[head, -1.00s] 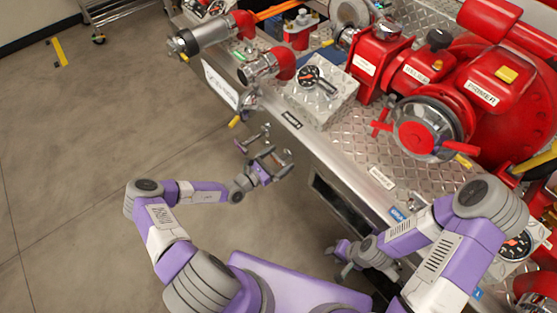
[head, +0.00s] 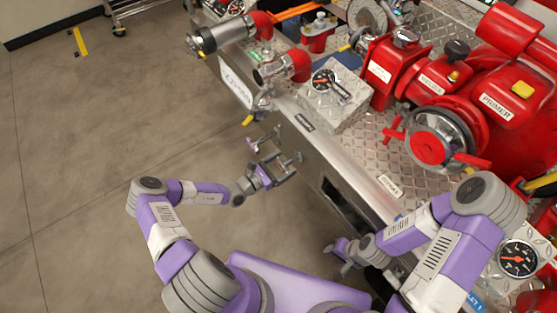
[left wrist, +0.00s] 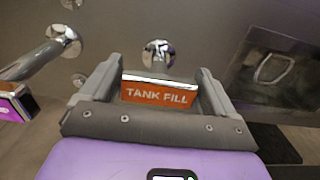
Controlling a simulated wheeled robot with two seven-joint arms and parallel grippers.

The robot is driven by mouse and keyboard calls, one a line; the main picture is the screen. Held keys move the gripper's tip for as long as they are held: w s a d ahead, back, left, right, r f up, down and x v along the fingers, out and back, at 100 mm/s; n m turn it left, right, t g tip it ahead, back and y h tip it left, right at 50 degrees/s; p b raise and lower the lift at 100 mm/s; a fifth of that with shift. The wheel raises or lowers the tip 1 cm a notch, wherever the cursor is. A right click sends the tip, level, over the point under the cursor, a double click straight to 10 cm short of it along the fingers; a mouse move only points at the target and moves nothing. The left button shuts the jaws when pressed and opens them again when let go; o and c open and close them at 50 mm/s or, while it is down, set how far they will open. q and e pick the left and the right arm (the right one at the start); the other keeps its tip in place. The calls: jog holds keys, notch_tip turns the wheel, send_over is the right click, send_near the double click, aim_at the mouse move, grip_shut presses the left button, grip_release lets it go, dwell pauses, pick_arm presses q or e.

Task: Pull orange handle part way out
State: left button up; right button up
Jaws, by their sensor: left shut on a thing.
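The orange handle (left wrist: 158,93), labelled TANK FILL, sits between the two fingers of my left gripper (left wrist: 156,84) in the left wrist view. My left gripper is shut on it. A round chrome fitting (left wrist: 158,53) shows on the panel behind the handle; the rod between is mostly hidden. In the head view my left gripper (head: 281,163) is just left of the metal panel face (head: 322,160), and the handle is too small to make out. My right gripper (head: 343,259) is low at the centre right, seemingly open and empty, apart from the panel.
A purple-ended pull handle (left wrist: 15,103) on a chrome rod stands out left of my left gripper. A dark recessed opening (head: 345,205) is in the panel to the right. Red pump parts (head: 505,105) cover the top.

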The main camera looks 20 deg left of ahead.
aim_at(280, 166)
pick_arm(q)
jog(key=o, duration=1.2)
jog(key=p+v, duration=0.1)
jog(key=v, duration=0.5)
jog(key=shift+s+a+p, duration=0.1)
jog(key=shift+a+p, duration=0.05)
jog(key=shift+p, duration=0.15)
jog(key=shift+s+a, duration=0.3)
jog(key=shift+s, duration=0.2)
